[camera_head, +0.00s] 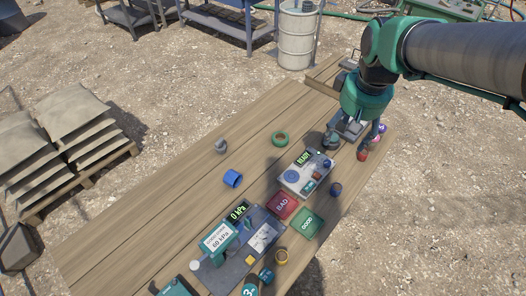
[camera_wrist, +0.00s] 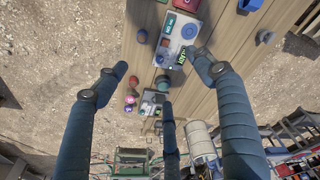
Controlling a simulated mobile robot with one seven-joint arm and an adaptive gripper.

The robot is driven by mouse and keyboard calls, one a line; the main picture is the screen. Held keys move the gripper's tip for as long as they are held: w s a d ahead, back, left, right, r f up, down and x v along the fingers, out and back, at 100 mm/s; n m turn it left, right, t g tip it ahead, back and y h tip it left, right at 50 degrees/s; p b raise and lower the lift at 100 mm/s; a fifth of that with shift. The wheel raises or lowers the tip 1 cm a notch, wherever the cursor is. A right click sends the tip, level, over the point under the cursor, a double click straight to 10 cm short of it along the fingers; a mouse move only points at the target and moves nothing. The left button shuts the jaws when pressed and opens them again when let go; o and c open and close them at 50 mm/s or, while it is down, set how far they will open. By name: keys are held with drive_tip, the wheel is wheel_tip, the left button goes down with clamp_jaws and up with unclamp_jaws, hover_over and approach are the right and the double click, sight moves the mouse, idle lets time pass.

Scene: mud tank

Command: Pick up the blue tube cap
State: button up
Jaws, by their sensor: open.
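A bright blue open cylinder (camera_head: 233,178), like a cap, lies on the wooden table left of the READY device; part of it shows at the top of the wrist view (camera_wrist: 250,5). A smaller dark blue round piece (camera_head: 335,189) sits right of that device, and also shows in the wrist view (camera_wrist: 142,36). I cannot tell for sure which is the tube cap. My gripper (camera_wrist: 158,80) is open and empty, its fingers spread wide above the table's far end. In the head view its fingertips are not clear.
The READY device (camera_head: 306,172), a red BAD pad (camera_head: 282,206), a green GOOD pad (camera_head: 308,223) and a pressure device (camera_head: 237,245) stand on the table. A green ring (camera_head: 280,139) and a grey piece (camera_head: 221,146) lie beyond. The table's left part is clear.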

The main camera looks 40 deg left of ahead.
drive_tip(key=s+a+f+n+g, duration=0.1)
drive_tip(key=s+a+f+n, duration=0.15)
drive_tip(key=a+f, duration=0.45)
drive_tip(key=s+a+f+n, duration=0.2)
drive_tip(key=s+a+f, duration=0.15)
drive_tip(key=a, duration=0.85)
drive_tip(key=n+h, duration=0.1)
drive_tip(key=n, duration=0.2)
hover_over(232, 174)
wheel_tip(232, 174, down, 11)
drive_tip(key=shift+s+g+b, duration=0.1)
drive_tip(key=shift+g+b, duration=0.25)
drive_tip(key=shift+g, duration=0.05)
drive_tip(key=shift+d+f, duration=0.1)
drive_tip(key=shift+f, duration=0.05)
drive_tip(key=shift+f+b, duration=0.75)
drive_tip(key=shift+f, duration=3.4)
drive_tip(key=shift+f, duration=0.1)
drive_tip(key=shift+f+b, duration=0.7)
drive_tip(key=shift+f, duration=1.8)
drive_tip(key=c, duration=1.2)
